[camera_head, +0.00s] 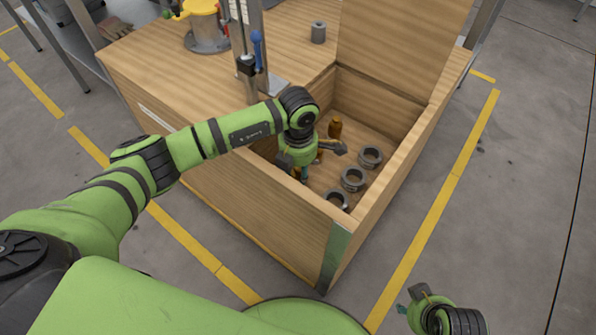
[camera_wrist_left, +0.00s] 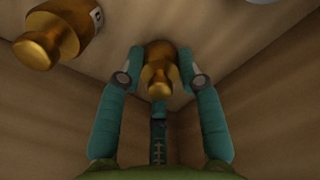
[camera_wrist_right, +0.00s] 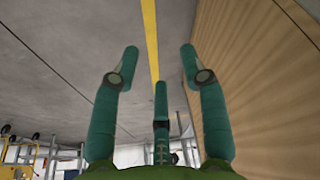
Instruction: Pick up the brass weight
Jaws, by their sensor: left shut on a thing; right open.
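A brass weight (camera_wrist_left: 158,72) stands between the two teal fingers of my left gripper (camera_wrist_left: 160,75), which are shut on it near the bottom of a wooden compartment. In the head view, my left gripper hides most of this held weight. A second brass weight (camera_wrist_left: 58,38) with a pale label shows at the upper left of the left wrist view, beside the gripper. A brass weight (camera_head: 335,129) also stands behind my left gripper in the head view. My right gripper (camera_wrist_right: 160,55) is open and empty, outside the wooden box.
The wooden box (camera_head: 225,185) has walls close around the left gripper. Several dark metal rings (camera_head: 353,179) lie in the compartment to its right. A grey cylinder (camera_head: 318,32) and a yellow-topped fixture (camera_head: 207,30) stand on top. A post with a blue handle (camera_head: 257,50) rises near the left arm.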

